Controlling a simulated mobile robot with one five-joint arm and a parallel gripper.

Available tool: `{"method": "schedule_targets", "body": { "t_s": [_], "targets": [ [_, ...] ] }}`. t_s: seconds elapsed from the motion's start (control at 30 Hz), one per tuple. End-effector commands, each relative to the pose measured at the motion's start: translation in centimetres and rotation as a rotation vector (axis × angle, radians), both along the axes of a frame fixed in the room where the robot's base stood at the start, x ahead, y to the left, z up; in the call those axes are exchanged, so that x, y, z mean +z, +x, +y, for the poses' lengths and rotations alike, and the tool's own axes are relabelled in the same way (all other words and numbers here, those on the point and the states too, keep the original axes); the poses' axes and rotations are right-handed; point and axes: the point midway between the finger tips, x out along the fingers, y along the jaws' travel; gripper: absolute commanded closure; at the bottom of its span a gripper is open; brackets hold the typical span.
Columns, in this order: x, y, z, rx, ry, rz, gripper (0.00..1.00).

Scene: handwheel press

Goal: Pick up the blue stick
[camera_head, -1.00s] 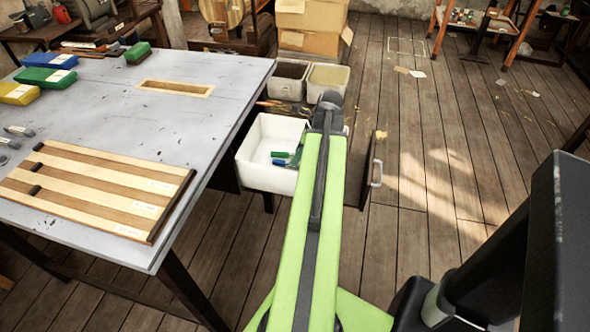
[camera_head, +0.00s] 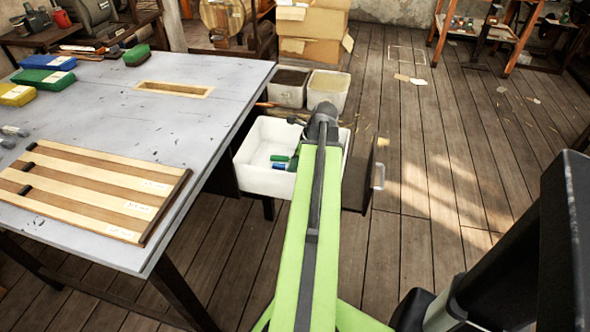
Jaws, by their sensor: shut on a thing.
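A small blue piece (camera_head: 279,166), which may be the blue stick or part of it, shows at the white bin (camera_head: 252,177), close to the left edge of my arm. A green piece (camera_head: 280,157) shows just above it in the picture. My green arm covers the right part of the bin, so the full length of these pieces is hidden. A dark part of my arm's far end sticks out to the left over the bin. My gripper's fingers cannot be made out; my arm hides that area.
The grey table (camera_head: 200,95) stands left of the bin, with a striped wooden board (camera_head: 85,190) and blue, yellow and green blocks on it. Two bins (camera_head: 327,88) and cardboard boxes (camera_head: 310,30) stand behind.

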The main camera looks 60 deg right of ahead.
Motion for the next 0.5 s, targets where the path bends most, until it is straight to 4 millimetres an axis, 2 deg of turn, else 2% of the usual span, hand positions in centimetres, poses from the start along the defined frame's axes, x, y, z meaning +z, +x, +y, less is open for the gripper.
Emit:
{"method": "schedule_targets", "body": {
  "t_s": [0.27, 0.37, 0.5],
  "targets": [
    [0.7, 0.0, 0.0, -0.001, 0.000, 0.000, 1.00],
    [1.9, 0.0, 0.0, -0.001, 0.000, 0.000, 1.00],
    [4.6, 0.0, 0.0, -0.001, 0.000, 0.000, 1.00]
  ]
}}
